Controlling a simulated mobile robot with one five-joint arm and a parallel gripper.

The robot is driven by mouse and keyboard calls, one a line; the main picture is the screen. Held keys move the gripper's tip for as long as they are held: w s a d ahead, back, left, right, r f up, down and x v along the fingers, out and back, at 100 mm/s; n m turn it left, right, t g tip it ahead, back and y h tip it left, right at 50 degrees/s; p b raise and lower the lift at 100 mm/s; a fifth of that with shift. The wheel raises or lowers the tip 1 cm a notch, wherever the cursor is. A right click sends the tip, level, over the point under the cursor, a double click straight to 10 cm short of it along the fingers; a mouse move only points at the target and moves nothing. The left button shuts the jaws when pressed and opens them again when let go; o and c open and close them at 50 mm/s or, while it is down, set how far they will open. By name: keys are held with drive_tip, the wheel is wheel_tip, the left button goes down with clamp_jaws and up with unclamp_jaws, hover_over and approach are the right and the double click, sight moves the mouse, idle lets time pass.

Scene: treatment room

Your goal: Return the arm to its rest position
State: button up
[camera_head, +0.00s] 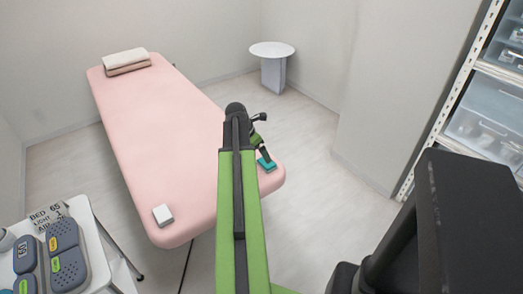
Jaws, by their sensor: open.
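My green and black arm reaches forward from the bottom middle of the head view, over the near right part of the pink treatment bed (155,130). My gripper (266,154) points down at the bed's right corner, open, just above or at a small teal item (267,165). The fingertips are small here, and I cannot tell whether they touch it. My arm hides part of the bed's right side.
A white box (163,215) lies on the bed's near end, and folded towels (126,60) at its far end. A round white side table (272,51) stands at the back. A trolley (98,262) with grey devices (65,255) is at left, a shelf with clear bins (484,115) at right.

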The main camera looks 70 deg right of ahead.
drive_tip(key=p+v, duration=0.2)
drive_tip(key=v, duration=0.1)
drive_tip(key=shift+w+a+r, duration=0.1)
drive_tip(key=shift+a+r, duration=0.05)
drive_tip(key=shift+r, duration=0.2)
drive_tip(key=w+a+r+n+t+p, duration=0.1)
drive_tip(key=w+a+r+n+p, duration=0.1)
drive_tip(key=w+a, duration=0.6)
drive_tip(key=w+a+r+n+p, duration=0.25)
drive_tip(key=w+a, duration=0.25)
drive_tip(key=w, duration=0.6)
drive_tip(key=w+a+r+n+t+p, duration=0.1)
drive_tip(key=w+a+r+p, duration=0.1)
drive_tip(key=w+a, duration=0.55)
drive_tip(key=w+a+r+t+p, duration=0.15)
drive_tip(key=w+a, duration=0.25)
drive_tip(key=a, duration=0.7)
drive_tip(key=w+a+r+m+y+p, duration=0.1)
drive_tip(key=a+p, duration=0.1)
drive_tip(key=a, duration=0.8)
drive_tip(key=w+a+r+m+y+p, duration=0.1)
drive_tip(key=w+a+r+p, duration=0.1)
drive_tip(key=a, duration=0.8)
drive_tip(key=s+a+m+g+y, duration=0.1)
drive_tip(key=s+a+m, duration=0.4)
drive_tip(key=a+m, duration=0.6)
drive_tip(key=m+y, duration=0.1)
drive_tip(key=m, duration=0.3)
drive_tip(key=shift+s+a+p, duration=0.25)
drive_tip(key=shift+s+p, duration=0.05)
